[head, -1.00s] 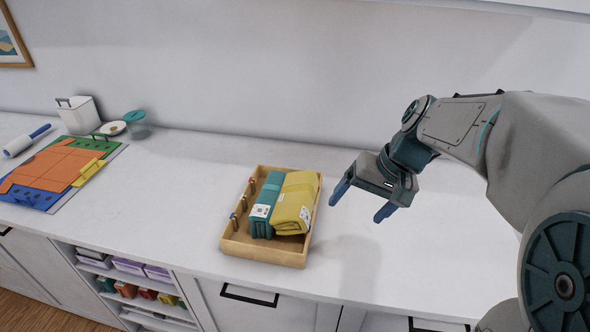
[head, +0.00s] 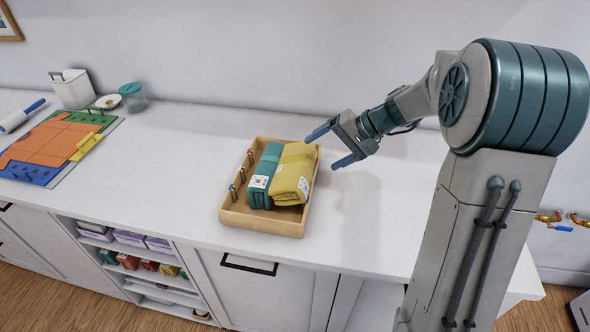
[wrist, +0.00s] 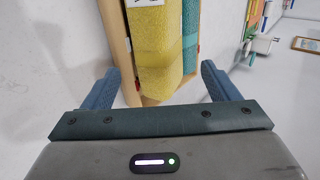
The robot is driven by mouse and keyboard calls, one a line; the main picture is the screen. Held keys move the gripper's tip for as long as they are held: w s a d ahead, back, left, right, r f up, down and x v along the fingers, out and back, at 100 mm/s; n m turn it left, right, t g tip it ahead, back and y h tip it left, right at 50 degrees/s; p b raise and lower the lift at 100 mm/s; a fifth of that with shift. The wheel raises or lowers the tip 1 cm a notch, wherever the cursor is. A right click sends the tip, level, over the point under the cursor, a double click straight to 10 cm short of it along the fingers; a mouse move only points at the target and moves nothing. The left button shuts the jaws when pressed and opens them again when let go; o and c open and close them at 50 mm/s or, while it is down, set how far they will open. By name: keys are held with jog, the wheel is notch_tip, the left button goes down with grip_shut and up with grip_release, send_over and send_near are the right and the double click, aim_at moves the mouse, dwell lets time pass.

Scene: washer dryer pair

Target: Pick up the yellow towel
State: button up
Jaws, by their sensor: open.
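The yellow towel (head: 294,174) lies folded in a wooden tray on the white counter, with a white label on its front end. A teal folded towel (head: 265,176) lies beside it on its left. My gripper (head: 330,146) is open and empty, just right of the tray's back right corner and apart from the towel. In the wrist view, the yellow towel (wrist: 160,50) shows beyond the open fingers of my gripper (wrist: 162,82), with the teal towel (wrist: 190,35) to its right.
The wooden tray (head: 262,225) has upright pegs along its left side. The counter (head: 175,160) between is clear.

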jog(key=shift+s+d+f+p+x, duration=0.1)
jog(key=shift+p+x, duration=0.15)
jog(key=shift+x, duration=0.8)
jog(key=shift+s+d+f+p+x, duration=0.1)
jog(key=shift+p+x, duration=0.2)
jog(key=shift+x, duration=0.7)
jog(key=shift+s+d+f+p+x, duration=0.1)
jog(key=shift+p+x, duration=0.15)
jog(key=shift+x, duration=0.8)
jog(key=c, duration=1.4)
notch_tip(320, 180, up, 9)
jog(key=b, duration=0.2)
jog(key=s+d+r+y+b, duration=0.2)
jog(key=d+r+b, duration=0.1)
jog(key=d+b, duration=0.15)
jog(key=s+d+r+y+b, duration=0.2)
jog(key=d+b, duration=0.1)
jog(key=d, duration=0.3)
jog(key=p, duration=0.2)
send_over(310, 164)
jog(key=shift+t, duration=0.3)
jog(key=f, duration=0.6)
jog(key=shift+d, duration=0.2)
jog(key=shift+f, duration=2.1)
